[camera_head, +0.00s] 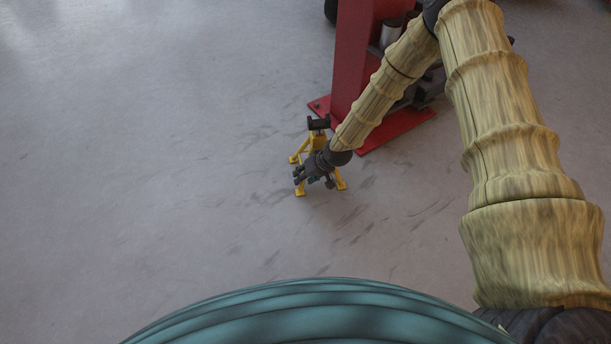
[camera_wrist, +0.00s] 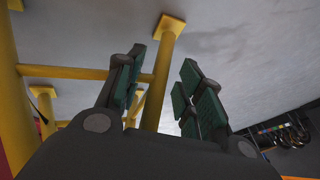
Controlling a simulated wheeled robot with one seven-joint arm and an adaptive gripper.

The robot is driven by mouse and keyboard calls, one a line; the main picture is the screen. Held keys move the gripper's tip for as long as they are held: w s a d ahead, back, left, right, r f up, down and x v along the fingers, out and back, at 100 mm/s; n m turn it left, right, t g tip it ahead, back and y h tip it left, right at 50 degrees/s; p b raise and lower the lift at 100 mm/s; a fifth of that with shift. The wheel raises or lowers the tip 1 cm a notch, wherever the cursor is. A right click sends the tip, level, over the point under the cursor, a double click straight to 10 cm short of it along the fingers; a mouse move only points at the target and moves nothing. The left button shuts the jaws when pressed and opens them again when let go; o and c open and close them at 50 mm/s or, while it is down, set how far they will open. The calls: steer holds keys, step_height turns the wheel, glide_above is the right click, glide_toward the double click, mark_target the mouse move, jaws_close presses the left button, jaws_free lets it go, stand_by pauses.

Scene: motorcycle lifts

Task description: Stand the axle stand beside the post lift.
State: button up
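The yellow axle stand (camera_head: 322,142) with a black top stands upright on the floor, just left of the red post lift (camera_head: 354,55) and close to its base plate. My gripper (camera_head: 300,181) is low at the front of the stand and hides part of it. In the wrist view, the green-padded fingers (camera_wrist: 163,88) are apart, with a yellow leg of the stand (camera_wrist: 163,65) showing between them. A gap shows between that leg and the right finger; contact with the left finger is unclear.
The red base plate (camera_head: 398,128) and dark parts of the lift lie right of the stand, behind my arm. The grey floor (camera_head: 150,170) is clear to the left and front. Cables or tools (camera_wrist: 285,132) show at the right of the wrist view.

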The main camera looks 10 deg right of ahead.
steer(key=p+v, duration=0.7)
steer(key=v, duration=0.5)
steer(key=s+a+f+g+h, duration=0.1)
steer(key=s+a+f, duration=0.15)
steer(key=s, duration=0.65)
steer(key=s+a+f+g, duration=0.1)
steer(key=s+f, duration=0.2)
steer(key=s, duration=0.6)
steer(key=s+d+r+g+h, duration=0.1)
steer(key=s+d, duration=0.1)
steer(key=s, duration=0.8)
steer(key=s+d+r+g+h, duration=0.1)
steer(key=s+d+h, duration=0.1)
steer(key=s, duration=0.8)
steer(key=shift+s+d+m, duration=0.4)
steer(key=shift+d, duration=0.2)
